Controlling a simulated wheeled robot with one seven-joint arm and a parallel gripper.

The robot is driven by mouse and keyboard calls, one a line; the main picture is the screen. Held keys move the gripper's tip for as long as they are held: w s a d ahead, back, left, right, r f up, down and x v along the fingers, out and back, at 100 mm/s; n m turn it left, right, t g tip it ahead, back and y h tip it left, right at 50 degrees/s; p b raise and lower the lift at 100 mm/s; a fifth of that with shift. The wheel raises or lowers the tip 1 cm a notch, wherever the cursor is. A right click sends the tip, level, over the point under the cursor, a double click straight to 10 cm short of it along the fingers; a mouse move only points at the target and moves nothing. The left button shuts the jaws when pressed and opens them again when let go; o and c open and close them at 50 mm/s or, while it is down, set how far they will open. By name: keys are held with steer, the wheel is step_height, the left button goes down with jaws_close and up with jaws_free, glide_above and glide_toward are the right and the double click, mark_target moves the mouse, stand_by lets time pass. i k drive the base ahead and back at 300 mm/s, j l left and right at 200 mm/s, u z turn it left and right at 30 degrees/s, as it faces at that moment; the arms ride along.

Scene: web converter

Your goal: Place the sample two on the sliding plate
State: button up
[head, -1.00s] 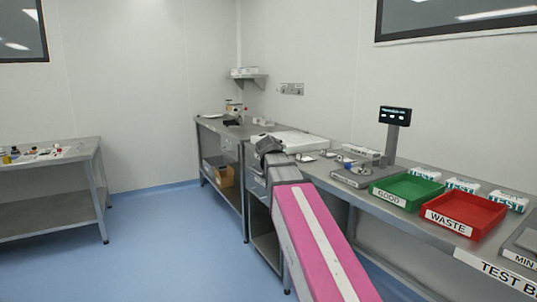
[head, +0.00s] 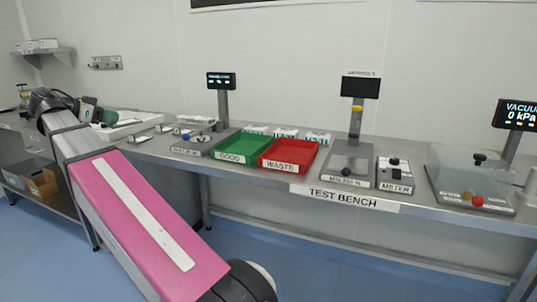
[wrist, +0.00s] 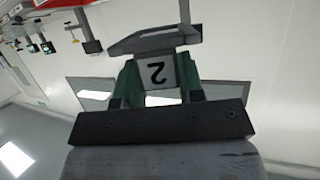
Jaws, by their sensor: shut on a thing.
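My gripper (head: 92,110) is at the left of the head view, above the back-left part of the bench. In the wrist view my gripper (wrist: 158,88) has green fingers on both sides of a grey piece marked "2", sample two (wrist: 158,70). The gripper is shut on it, and a wider grey part shows at its far end. In the head view the sample is too small to make out clearly. No part is labelled as the sliding plate, and I cannot tell which one it is. A flat-topped device (head: 188,150) with a blue knob stands left of the green tray.
On the bench stand a green GOOD tray (head: 238,157), a red WASTE tray (head: 290,166), a MIN 250 N tester (head: 347,180), a meter (head: 394,186) and a clear-covered vacuum unit (head: 470,170). Floor (head: 300,260) in front is open.

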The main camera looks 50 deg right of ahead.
mark_target(340, 162)
steer(key=i+j+z, duration=0.15)
steer(key=z, duration=0.2)
steer(key=j+z, duration=0.35)
steer(key=z, duration=1.7)
steer(key=i+j, duration=0.05)
